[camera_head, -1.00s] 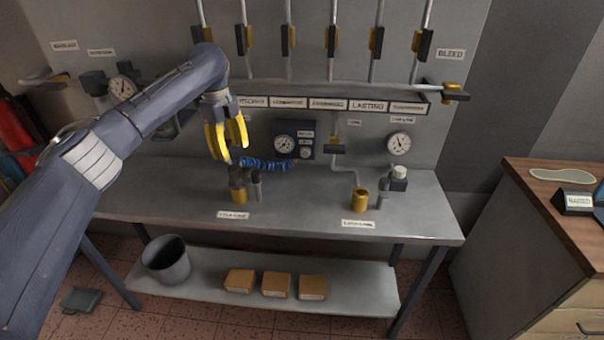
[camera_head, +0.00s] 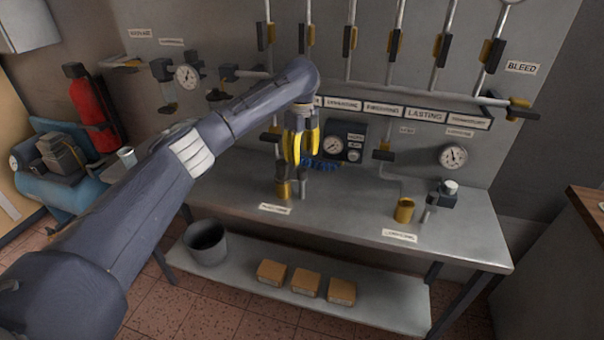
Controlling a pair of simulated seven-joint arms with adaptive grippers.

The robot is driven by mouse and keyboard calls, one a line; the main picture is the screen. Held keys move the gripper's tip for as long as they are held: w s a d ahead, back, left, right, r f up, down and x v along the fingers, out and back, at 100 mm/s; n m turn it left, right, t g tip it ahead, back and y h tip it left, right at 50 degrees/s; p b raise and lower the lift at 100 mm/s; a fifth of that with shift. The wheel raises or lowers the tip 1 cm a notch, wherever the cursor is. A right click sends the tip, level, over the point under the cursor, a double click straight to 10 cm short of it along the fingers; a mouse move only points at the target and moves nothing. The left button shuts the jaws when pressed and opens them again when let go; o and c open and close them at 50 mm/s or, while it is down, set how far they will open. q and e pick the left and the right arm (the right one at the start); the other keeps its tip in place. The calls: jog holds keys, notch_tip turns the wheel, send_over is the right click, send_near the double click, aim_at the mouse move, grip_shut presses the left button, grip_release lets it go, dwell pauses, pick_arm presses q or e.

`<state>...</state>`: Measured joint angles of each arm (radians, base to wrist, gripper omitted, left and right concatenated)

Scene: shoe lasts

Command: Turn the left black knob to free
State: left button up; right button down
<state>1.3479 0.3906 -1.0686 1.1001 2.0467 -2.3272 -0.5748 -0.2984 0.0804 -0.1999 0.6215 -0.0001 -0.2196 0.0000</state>
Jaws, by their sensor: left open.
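My left gripper (camera_head: 303,160) reaches in from the left, pointing down in front of the wall panel. Its yellow fingers are apart with nothing seen between them. It hangs above a brass fitting (camera_head: 283,189) at the bench's left, and I cannot tell the gap in depth. A dark upright part (camera_head: 303,186) stands beside that fitting; the fingers partly cover the space above them. A dark block (camera_head: 162,69) sits left of a gauge (camera_head: 187,77) on the wall. I cannot tell which dark part is the left black knob. My right gripper is not in view.
The grey bench (camera_head: 350,214) also bears a right brass fitting (camera_head: 404,210). Pipes with black valve handles (camera_head: 395,44) stand above the label rail (camera_head: 425,116). A fire extinguisher (camera_head: 92,108) and blue compressor (camera_head: 68,190) stand left. The bench front is mostly clear.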

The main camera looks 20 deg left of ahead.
aim_at(302, 170)
pick_arm(q)
notch_tip(302, 170, down, 8)
jog(key=shift+r, duration=0.2)
dwell(0.4)
grip_shut()
